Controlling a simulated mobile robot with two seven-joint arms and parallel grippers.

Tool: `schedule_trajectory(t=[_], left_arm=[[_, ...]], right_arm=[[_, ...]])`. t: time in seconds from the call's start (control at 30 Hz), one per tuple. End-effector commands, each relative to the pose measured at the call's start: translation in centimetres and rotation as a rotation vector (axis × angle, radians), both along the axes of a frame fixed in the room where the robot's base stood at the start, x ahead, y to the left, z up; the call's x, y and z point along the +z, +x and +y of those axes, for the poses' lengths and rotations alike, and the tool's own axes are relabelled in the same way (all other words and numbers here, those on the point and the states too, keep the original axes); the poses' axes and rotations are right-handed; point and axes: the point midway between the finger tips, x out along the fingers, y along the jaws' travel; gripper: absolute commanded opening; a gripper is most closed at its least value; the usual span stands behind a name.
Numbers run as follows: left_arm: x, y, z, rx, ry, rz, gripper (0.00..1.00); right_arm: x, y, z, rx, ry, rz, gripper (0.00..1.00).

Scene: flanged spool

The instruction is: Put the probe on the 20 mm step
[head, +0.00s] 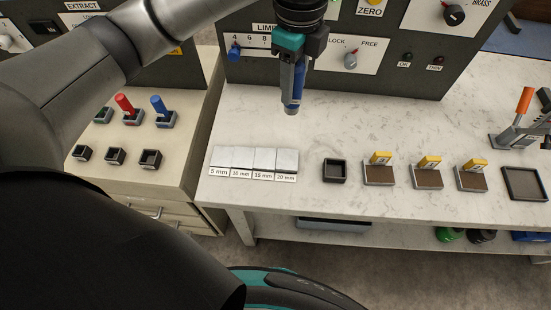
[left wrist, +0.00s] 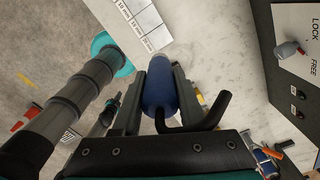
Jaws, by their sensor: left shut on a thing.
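My left gripper (head: 292,82) is shut on the blue probe (head: 291,106) and holds it roughly upright, tip down, above the bench. In the left wrist view the probe (left wrist: 160,88) sits between the two fingers (left wrist: 160,95), with a black cable curving off it. The 20 mm step (head: 287,159) is the rightmost of a row of light grey steps marked 5, 10, 15 and 20 mm. The probe tip appears above and behind this step, apart from it. The steps also show at the top of the left wrist view (left wrist: 147,18). My right gripper is not in view.
A small empty black tray (head: 335,170) stands right of the steps, then brown blocks with yellow tags (head: 428,173). The control panel (head: 390,75) rises behind. A clamp with an orange handle (head: 525,100) stands at right. The marble bench (head: 240,115) behind the steps is clear.

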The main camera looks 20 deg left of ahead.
Motion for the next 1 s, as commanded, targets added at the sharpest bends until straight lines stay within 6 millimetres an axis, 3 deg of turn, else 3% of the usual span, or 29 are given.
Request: schedule_trajectory(t=[0.17,0.63,1.0], left_arm=[[-1.3,0.1,0.0,0.010,0.000,0.005,0.00],[-13.3,0.0,0.0,0.009,0.000,0.004,0.00],[-16.9,0.1,0.0,0.008,0.001,0.001,0.00]], right_arm=[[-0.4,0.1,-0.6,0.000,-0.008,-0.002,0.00],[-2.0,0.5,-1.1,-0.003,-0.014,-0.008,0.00],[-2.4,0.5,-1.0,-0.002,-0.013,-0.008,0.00]])
